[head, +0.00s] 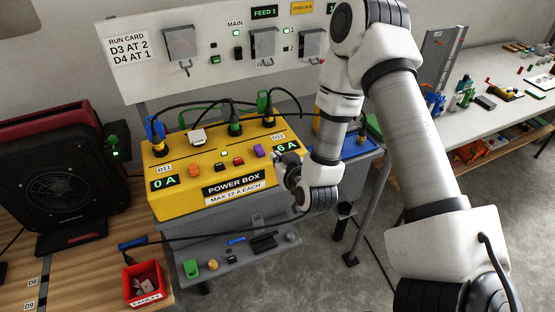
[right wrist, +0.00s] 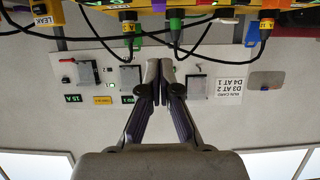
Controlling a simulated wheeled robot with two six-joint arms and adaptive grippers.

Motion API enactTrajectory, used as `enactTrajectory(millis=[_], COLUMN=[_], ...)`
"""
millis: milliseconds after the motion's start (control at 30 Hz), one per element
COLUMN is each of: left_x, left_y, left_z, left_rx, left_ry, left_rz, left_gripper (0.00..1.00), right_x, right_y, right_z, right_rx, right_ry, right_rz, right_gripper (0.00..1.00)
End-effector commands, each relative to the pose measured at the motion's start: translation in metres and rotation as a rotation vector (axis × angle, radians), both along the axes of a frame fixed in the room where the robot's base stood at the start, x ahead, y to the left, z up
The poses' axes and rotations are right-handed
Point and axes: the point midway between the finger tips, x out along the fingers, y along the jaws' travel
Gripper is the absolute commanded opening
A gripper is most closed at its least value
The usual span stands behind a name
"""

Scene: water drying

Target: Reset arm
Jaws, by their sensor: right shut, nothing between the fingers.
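My right arm comes in from the right in the head view and bends down in front of the yellow power box (head: 225,180). Its gripper (head: 283,165) is partly hidden by its own wrist, at the box's right front edge near the "6 A" display. I cannot tell whether it touches the box. In the right wrist view, which looks upside down, the gripper (right wrist: 163,68) has its fingers together with nothing between them. The white wall panel (right wrist: 108,85) is behind the fingers. My left gripper is not in view.
Several plugs and cables stand on the box top. A black fan unit (head: 65,185) is at left, and a red "FAULTY" bin (head: 143,285) sits on the wooden bench. The switch panel (head: 210,50) is behind. A long table (head: 490,115) stands at right, with open floor before it.

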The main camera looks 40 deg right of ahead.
Motion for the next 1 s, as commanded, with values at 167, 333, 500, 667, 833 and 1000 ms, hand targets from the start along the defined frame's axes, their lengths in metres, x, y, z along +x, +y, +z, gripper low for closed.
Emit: enactTrajectory(millis=[167,333,500,667,833,1000], left_x=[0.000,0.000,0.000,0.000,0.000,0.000], left_y=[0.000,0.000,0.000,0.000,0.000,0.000], left_z=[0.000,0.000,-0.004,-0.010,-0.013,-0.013], left_rx=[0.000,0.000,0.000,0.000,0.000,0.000], left_ry=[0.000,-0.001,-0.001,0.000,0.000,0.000], left_rz=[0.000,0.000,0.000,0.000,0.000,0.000], left_gripper=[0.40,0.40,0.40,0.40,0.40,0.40], right_x=[0.000,0.000,-0.012,-0.071,-0.182,-0.261], right_y=[0.000,0.000,0.010,0.059,0.101,0.111], right_z=[0.000,0.000,-0.036,-0.130,-0.216,-0.232], right_rx=[0.000,0.000,-0.020,-0.046,0.031,0.136], right_ry=[0.000,0.000,0.073,0.355,0.809,1.143], right_rz=[0.000,0.000,0.032,0.174,0.269,0.210], right_gripper=[0.00,0.00,0.00,0.00,0.00,0.00])
